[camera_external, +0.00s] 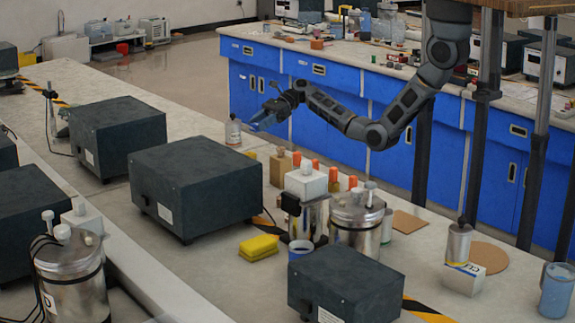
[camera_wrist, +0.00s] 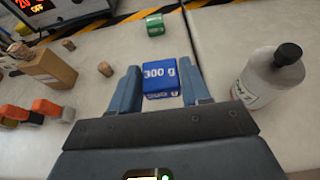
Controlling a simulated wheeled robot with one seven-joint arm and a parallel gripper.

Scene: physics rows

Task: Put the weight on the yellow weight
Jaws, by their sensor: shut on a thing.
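A blue block marked "300 g" (camera_wrist: 160,82) sits between the two fingers of my gripper (camera_wrist: 159,66) in the wrist view. The fingers are closed on its sides. In the external view my gripper (camera_external: 260,121) is at the far end of the bench, and the blue weight cannot be told apart from the fingers. A yellow two-layered block (camera_external: 259,247) lies on the bench in the external view, well nearer the camera than my gripper. I cannot tell whether it is the yellow weight. No yellow weight shows in the wrist view.
A white bottle with a dark cap (camera_wrist: 272,76) stands close right of my gripper. A wooden block (camera_wrist: 46,70), corks (camera_wrist: 105,69) and orange-capped items (camera_wrist: 45,107) stand left. A small green block (camera_wrist: 154,24) lies beyond. Dark instrument boxes (camera_external: 195,190) and metal canisters (camera_external: 357,222) crowd the bench.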

